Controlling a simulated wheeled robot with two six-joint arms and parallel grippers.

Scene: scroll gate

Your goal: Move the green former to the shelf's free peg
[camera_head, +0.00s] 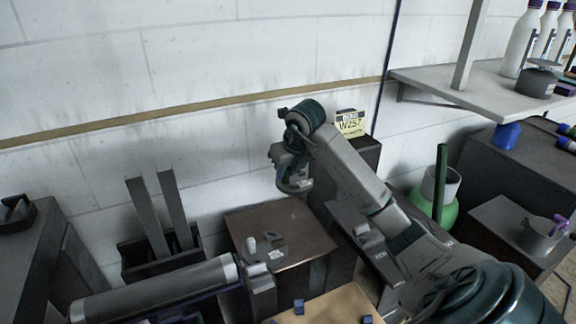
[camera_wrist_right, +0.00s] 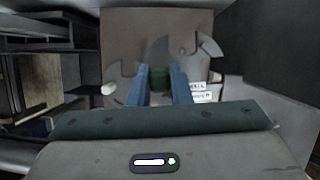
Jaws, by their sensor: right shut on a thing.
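My right gripper (camera_wrist_right: 159,86) is shut on a small dark green block, which I take to be the green former (camera_wrist_right: 159,77); only part of it shows between the blue fingertips. In the head view the right gripper (camera_head: 293,184) hangs from the bent arm, above the back of a brown table (camera_head: 233,222). I cannot make out the former there. My left gripper (camera_head: 262,282) is low in the head view by the table's front edge; its jaws are unclear. A pale wall shelf (camera_head: 440,88) is at the upper right; I cannot make out a free peg.
Grey curved pieces (camera_wrist_right: 205,45) and a printed label (camera_wrist_right: 201,93) lie on the table under the right gripper. A white cylinder (camera_head: 251,244) stands there too. A yellow sign (camera_head: 350,124) stands behind the arm. White bottles (camera_head: 522,42) stand on the shelf.

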